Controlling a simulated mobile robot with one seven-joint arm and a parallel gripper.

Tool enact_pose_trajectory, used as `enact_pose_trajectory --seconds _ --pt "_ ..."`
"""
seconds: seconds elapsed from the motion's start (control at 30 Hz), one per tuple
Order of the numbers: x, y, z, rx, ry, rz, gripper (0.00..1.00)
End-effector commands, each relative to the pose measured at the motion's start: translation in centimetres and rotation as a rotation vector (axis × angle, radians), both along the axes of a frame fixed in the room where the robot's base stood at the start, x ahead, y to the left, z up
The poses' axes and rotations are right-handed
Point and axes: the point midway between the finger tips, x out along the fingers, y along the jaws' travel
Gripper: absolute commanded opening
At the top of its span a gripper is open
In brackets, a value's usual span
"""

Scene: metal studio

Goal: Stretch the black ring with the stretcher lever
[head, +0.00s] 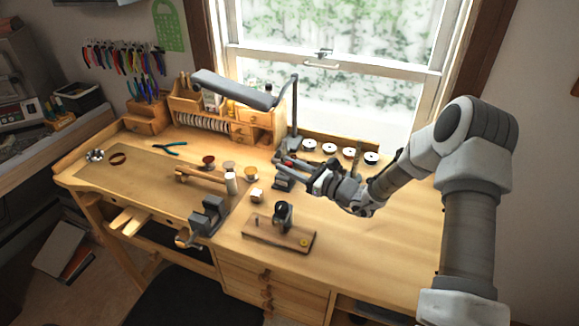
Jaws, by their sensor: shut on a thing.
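My gripper (283,161) is above the middle of the bench, reaching in from the right. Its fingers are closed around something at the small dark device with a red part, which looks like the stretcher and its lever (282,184). The fingers cover much of the lever, so its exact angle cannot be told. I cannot make out the black ring; it may be too small or hidden by the gripper. A dark reddish ring-shaped band (118,158) lies at the far left of the bench.
A lamp (235,90) stands behind the gripper, beside several round spools (330,148). A wooden board with a black tool (283,215) is in front. A grey vise (208,216) sits at the front edge. The bench's right side is clear.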

Motion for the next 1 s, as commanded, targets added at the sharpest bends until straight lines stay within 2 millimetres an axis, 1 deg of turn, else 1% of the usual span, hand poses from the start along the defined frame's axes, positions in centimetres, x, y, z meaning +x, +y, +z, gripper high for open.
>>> enact_pose_trajectory --seconds 0.03,0.6,0.8,1.0 --pt "-0.2 0.0 -0.7 -0.006 -0.020 0.000 0.00" --pt "-3.3 1.1 -4.6 -0.138 -0.380 0.000 0.00" --pt "-3.8 1.4 -5.5 -0.172 -0.471 0.001 0.00" --pt "-4.1 1.5 -5.9 -0.191 -0.519 0.002 0.00"
